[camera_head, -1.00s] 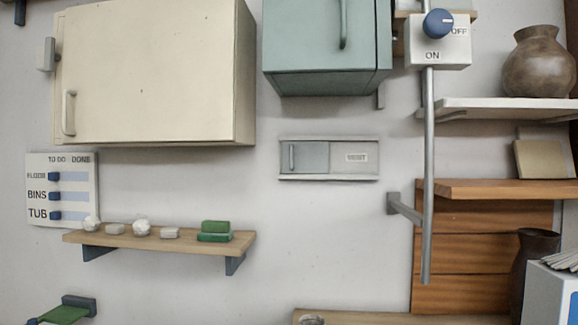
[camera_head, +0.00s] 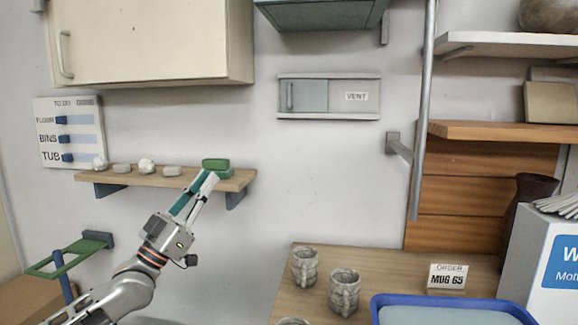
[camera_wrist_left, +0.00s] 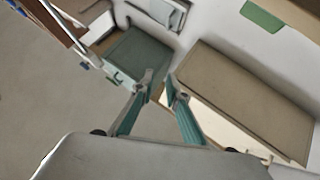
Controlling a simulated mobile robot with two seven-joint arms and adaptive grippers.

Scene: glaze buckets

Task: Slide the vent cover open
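The vent (camera_head: 328,96) is a pale, wide frame on the wall, in the middle of the head view. Its grey-blue sliding cover (camera_head: 311,97) sits at the left end of the frame, with a small upright handle (camera_head: 290,96) near its left edge. A VENT label shows on the right part. My left gripper (camera_head: 203,186) is below and left of the vent, apart from it, in front of the small shelf. In the left wrist view its two teal fingers (camera_wrist_left: 160,86) stand apart with nothing between them. My right gripper is not in view.
A wooden shelf (camera_head: 135,179) with stones and a green block (camera_head: 216,165) is behind my left gripper. A cream cabinet (camera_head: 150,40) hangs upper left and a teal cabinet (camera_head: 322,15) above the vent. A metal rod (camera_head: 422,120) stands right. Mugs (camera_head: 344,290) stand below.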

